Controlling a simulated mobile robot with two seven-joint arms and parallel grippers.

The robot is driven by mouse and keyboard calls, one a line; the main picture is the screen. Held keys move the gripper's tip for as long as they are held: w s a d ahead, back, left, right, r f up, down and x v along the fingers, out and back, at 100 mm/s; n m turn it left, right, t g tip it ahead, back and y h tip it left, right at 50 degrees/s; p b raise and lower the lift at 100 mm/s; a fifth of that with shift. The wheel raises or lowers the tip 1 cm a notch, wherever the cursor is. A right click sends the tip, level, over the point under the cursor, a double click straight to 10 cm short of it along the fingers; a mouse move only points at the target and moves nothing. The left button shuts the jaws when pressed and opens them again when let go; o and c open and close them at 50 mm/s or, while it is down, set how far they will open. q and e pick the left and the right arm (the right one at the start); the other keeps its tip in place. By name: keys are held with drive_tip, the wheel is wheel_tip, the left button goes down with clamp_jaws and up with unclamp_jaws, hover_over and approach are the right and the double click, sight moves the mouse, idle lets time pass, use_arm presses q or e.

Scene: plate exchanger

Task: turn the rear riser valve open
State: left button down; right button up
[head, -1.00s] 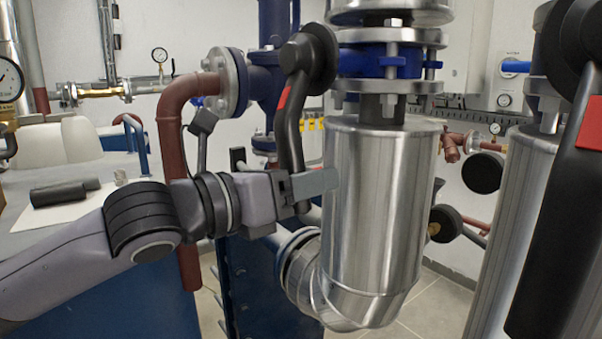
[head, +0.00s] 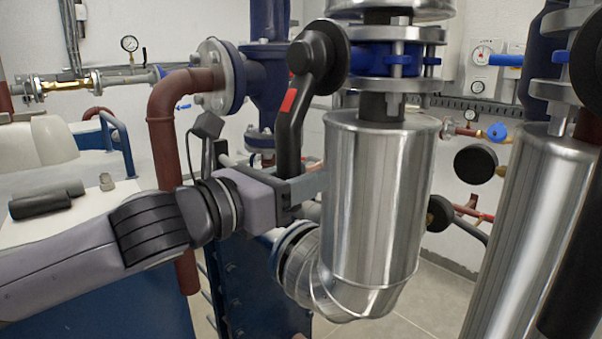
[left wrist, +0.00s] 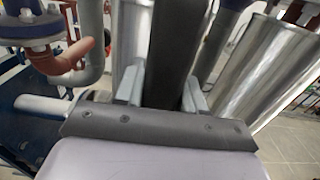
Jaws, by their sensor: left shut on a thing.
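The valve's blue body (head: 372,62) sits between steel flanges on the riser, above a shiny metal-clad pipe (head: 375,200). Its black lever (head: 292,128), with a red stripe, hangs down from a round black hub (head: 320,57), slightly tilted with its lower end to the left. My left gripper (head: 298,190) is shut on the lower part of the lever, beside the cladding. In the left wrist view the lever (left wrist: 173,45) runs up between the two grey fingers. The lever's lower tip is hidden by the gripper. My right gripper is not in view.
A second metal-clad pipe (head: 535,215) stands at the right, with a black bar partly cut off by the edge. A red-brown pipe (head: 163,130) bends down behind my left arm. A white-topped bench with dark cylinders (head: 45,198) is at the left.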

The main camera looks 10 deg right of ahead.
use_arm(q)
drive_tip(key=shift+w+a+r, duration=0.3)
drive_tip(key=shift+w+r, duration=0.05)
idle(0.4)
drive_tip(key=c, duration=0.8)
unclamp_jaws()
drive_tip(key=shift+o, duration=0.2)
drive_tip(key=shift+f, duration=0.2)
drive_tip(key=shift+s+a+f, duration=0.1)
drive_tip(key=shift+s+a, duration=0.2)
drive_tip(key=v, duration=0.6)
drive_tip(key=shift+b, duration=0.45)
drive_tip(key=shift+s+a, duration=0.1)
